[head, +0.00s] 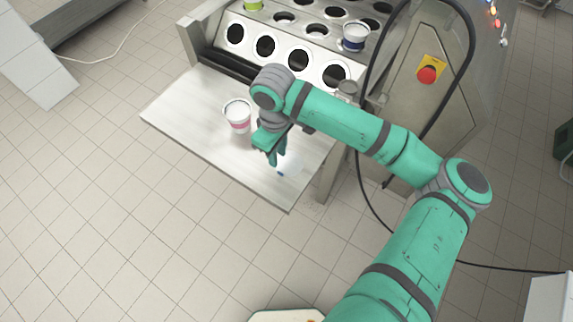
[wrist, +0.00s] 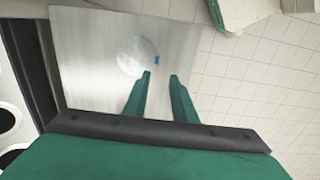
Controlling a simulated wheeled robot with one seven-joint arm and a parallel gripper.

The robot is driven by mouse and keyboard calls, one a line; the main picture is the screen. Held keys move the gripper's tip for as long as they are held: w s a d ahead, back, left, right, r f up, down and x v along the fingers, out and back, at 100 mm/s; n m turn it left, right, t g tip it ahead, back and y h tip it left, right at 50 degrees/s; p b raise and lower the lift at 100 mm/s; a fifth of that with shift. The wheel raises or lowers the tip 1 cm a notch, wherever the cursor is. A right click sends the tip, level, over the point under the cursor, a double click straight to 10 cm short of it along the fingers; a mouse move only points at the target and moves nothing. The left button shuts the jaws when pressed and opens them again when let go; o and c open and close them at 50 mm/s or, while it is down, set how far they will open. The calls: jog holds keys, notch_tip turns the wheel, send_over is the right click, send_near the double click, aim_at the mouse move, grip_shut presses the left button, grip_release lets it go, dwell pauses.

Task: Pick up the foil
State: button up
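The foil is a pale round disc (wrist: 134,56) with a small blue tab at its edge. It lies flat on the metal shelf (wrist: 85,35) in the wrist view. In the head view the foil (head: 291,165) shows faintly beside my fingers, near the shelf's front right corner. My gripper (wrist: 161,76) is open, with a clear gap between its two green fingers and nothing in it. In the head view my gripper (head: 274,160) points down over the shelf, just left of the foil. Its height above the shelf is hard to tell.
A white and pink cup (head: 238,115) stands on the shelf left of my gripper. The filler's plate with several round holes (head: 298,60) rises behind. A blue and white cup (head: 354,37) sits in it. A red button (head: 427,75) and black cables are at right. The shelf's left part is clear.

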send_over(280, 172)
jog(key=f, duration=0.4)
jog(key=shift+s+a+f, duration=0.1)
jog(key=shift+a+f, duration=0.15)
jog(key=shift+f, duration=0.1)
jog(key=shift+d+f, duration=0.15)
jog(key=shift+f, duration=1.15)
jog(key=shift+d+f, duration=0.15)
jog(key=shift+f, duration=1.15)
grip_shut()
